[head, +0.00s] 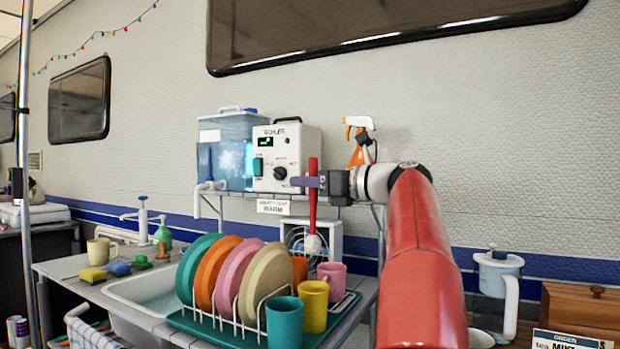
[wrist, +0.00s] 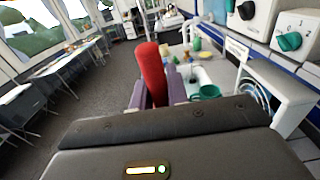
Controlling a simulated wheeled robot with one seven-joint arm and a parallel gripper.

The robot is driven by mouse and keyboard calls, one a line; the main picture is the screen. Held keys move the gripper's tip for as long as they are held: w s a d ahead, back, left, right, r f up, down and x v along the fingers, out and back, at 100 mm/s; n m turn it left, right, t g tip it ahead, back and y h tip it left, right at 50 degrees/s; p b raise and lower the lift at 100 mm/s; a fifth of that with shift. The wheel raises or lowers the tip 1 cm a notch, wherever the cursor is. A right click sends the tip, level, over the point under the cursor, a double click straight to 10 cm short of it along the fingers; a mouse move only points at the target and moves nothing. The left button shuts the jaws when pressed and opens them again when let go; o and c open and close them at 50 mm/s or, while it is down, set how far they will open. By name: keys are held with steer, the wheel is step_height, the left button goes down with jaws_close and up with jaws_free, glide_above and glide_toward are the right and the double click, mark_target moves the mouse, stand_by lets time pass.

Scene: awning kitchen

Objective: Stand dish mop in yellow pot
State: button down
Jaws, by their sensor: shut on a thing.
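The dish mop (head: 313,215) has a red handle and a white head that points down. My gripper (head: 310,182) has purple fingers and is shut on the mop's handle, holding it upright in the air. In the wrist view the red handle (wrist: 151,68) stands between the fingers. The yellow pot (head: 313,308), a cup-like vessel, stands at the right end of the dish rack. In the head view the mop head is right above the yellow pot with a gap between them. I cannot tell their depth offset. The pot's inside is hidden.
A teal cup (head: 284,322), a pink cup (head: 332,282) and an orange cup (head: 300,268) crowd the yellow pot. Several plates (head: 266,282) stand in the rack to the left. A shelf (head: 275,195) with a white appliance (head: 287,157) lies behind the mop.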

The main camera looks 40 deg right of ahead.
mark_target(307, 239)
steer(key=shift+f, duration=1.45)
step_height(307, 239, down, 3)
steer(key=b, duration=0.3)
steer(key=shift+r, duration=0.2)
steer(key=shift+f+b, duration=2.15)
steer(key=shift+f, duration=1)
steer(key=c, duration=1.3)
jaws_free()
steer(key=v, duration=0.8)
